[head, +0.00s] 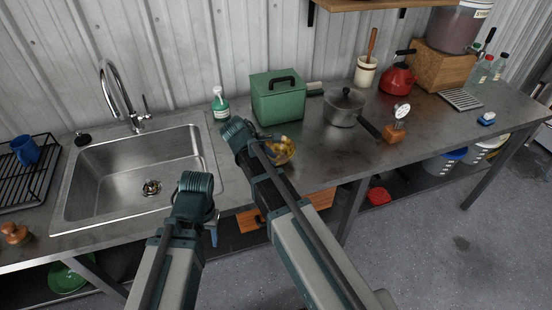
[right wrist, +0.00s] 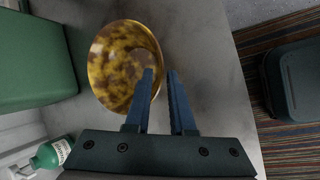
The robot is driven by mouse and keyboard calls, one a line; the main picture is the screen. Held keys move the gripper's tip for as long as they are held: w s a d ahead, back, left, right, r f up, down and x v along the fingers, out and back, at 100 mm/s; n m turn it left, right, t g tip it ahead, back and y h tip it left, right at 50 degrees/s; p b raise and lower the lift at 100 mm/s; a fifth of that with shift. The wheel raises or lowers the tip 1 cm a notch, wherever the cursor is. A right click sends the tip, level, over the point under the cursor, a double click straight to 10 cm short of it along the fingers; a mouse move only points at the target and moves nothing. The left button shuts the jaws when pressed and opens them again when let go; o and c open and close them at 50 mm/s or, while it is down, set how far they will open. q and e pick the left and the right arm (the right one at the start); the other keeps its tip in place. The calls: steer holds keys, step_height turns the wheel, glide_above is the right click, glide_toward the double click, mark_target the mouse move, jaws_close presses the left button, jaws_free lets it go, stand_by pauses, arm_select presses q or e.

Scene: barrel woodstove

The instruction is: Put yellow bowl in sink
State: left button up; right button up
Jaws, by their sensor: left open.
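The yellow bowl (head: 281,152), mottled yellow and brown, stands on the metal counter in front of the green box, partly hidden by my right arm in the head view. In the right wrist view the bowl (right wrist: 112,65) lies beyond the fingers. My right gripper (right wrist: 160,72) is open, with its left finger over the bowl and its right finger just outside the rim. I cannot tell whether they touch it. The steel sink (head: 135,172) is at the left and looks empty. My left gripper (head: 211,228) is open and empty near the counter's front edge, right of the sink.
A green box (head: 278,98) and a green soap bottle (head: 220,104) stand behind the bowl. A lidded pot (head: 343,106) is to its right. The faucet (head: 122,95) rises behind the sink. A dish rack (head: 25,175) with a blue mug (head: 25,150) is at far left.

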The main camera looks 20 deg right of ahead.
mark_target(279, 166)
steer(key=b+x, duration=0.4)
steer(key=x, duration=0.1)
steer(key=shift+w+a+f+b, duration=0.2)
steer(key=shift+w+b, duration=0.15)
steer(key=shift+r, duration=0.1)
steer(key=shift+c, duration=0.4)
jaws_close()
stand_by(0.8)
